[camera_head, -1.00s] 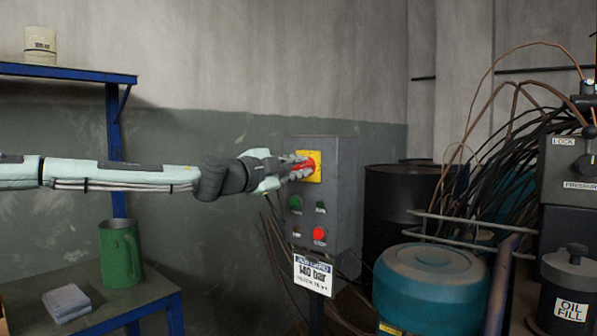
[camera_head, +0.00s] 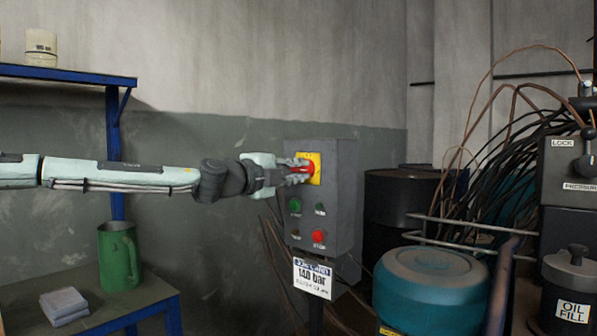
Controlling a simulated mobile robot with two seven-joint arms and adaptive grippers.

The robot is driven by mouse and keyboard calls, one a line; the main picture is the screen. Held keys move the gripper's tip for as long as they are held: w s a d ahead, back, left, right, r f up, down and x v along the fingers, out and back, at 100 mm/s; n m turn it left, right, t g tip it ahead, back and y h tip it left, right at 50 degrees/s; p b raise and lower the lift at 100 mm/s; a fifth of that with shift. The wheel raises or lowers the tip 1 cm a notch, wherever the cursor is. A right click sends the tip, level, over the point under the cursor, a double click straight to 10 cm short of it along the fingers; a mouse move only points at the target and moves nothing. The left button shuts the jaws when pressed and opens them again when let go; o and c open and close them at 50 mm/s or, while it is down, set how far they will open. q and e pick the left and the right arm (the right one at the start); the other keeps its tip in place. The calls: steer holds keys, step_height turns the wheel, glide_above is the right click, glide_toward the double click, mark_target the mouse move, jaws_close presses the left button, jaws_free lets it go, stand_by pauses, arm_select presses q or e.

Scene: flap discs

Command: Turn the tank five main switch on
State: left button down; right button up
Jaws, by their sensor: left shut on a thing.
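A grey control box (camera_head: 345,200) stands on a post in the middle of the view. Near its top is a red rotary main switch (camera_head: 308,168) on a yellow plate (camera_head: 317,157). My left gripper (camera_head: 299,174) reaches in from the left and is shut on the red switch handle, its fingers covering part of it. Below are a green button (camera_head: 295,205) and a red button (camera_head: 318,237), with small dark labels. The exact angle of the handle is hard to read behind the fingers. My right gripper does not show.
A sign reading 140 bar (camera_head: 313,277) hangs under the box. A teal tank (camera_head: 430,290), a dark drum (camera_head: 395,205) and many cables crowd the right. A blue-framed table (camera_head: 105,312) with a green jug (camera_head: 118,255) stands at the left.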

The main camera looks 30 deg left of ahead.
arm_select(q)
steer(key=c, duration=1.5)
jaws_free()
steer(key=shift+c, duration=0.2)
steer(key=shift+s+r, duration=0.1)
steer(key=shift+s, duration=0.4)
steer(key=s+a, duration=0.1)
steer(key=s, duration=1)
